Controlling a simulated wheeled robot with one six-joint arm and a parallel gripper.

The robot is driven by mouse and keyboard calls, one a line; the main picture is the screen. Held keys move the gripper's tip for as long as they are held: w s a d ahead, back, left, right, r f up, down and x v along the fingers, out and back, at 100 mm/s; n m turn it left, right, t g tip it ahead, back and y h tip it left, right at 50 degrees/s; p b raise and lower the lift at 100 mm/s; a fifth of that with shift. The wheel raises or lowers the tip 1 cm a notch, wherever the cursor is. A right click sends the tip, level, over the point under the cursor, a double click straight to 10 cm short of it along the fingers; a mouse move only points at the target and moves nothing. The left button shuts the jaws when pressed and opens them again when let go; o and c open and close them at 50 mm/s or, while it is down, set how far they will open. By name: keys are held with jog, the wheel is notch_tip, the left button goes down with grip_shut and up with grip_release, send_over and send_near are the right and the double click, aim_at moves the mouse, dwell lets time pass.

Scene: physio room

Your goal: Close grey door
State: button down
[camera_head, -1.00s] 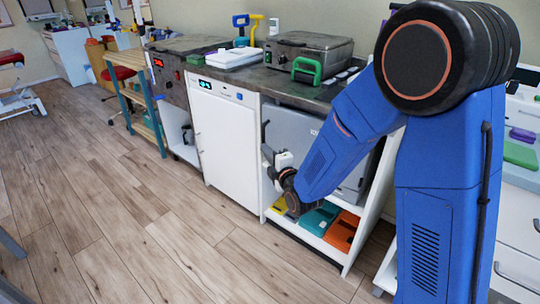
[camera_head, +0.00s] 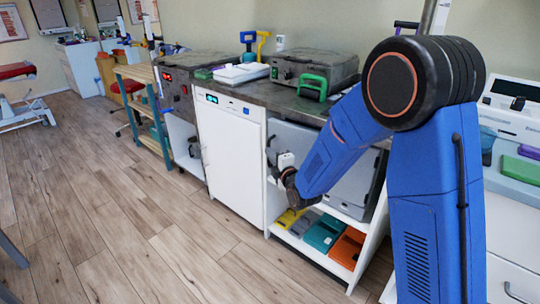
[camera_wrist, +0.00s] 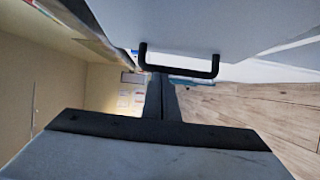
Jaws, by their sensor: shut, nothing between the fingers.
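The grey door (camera_head: 352,186) is on the low white cabinet under the counter, partly hidden behind my blue arm. How far it stands open is hard to tell. In the wrist view the panel (camera_wrist: 200,22) fills the top, with a black bar handle (camera_wrist: 182,67) on it. My gripper (camera_wrist: 161,90) is shut and empty, its fingertips close to the handle; whether they touch it is not clear. In the head view my gripper (camera_head: 281,166) is at the door's left side, small and partly hidden.
Below the door, an open shelf holds yellow, teal and orange boxes (camera_head: 348,248). A white appliance front (camera_head: 232,153) stands left of it. A grey device with a green handle (camera_head: 313,72) sits on the counter (camera_head: 270,97). The wooden floor (camera_head: 110,205) is clear.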

aim_at(276, 143)
jog(key=w, duration=0.1)
jog(key=w+d, duration=0.1)
jog(key=w, duration=0.1)
jog(key=w+d, duration=0.1)
jog(key=w, duration=0.1)
jog(key=shift+w+d, duration=0.15)
jog(key=shift+w, duration=0.05)
jog(key=shift+w+d+r, duration=0.15)
jog(key=shift+w, duration=0.15)
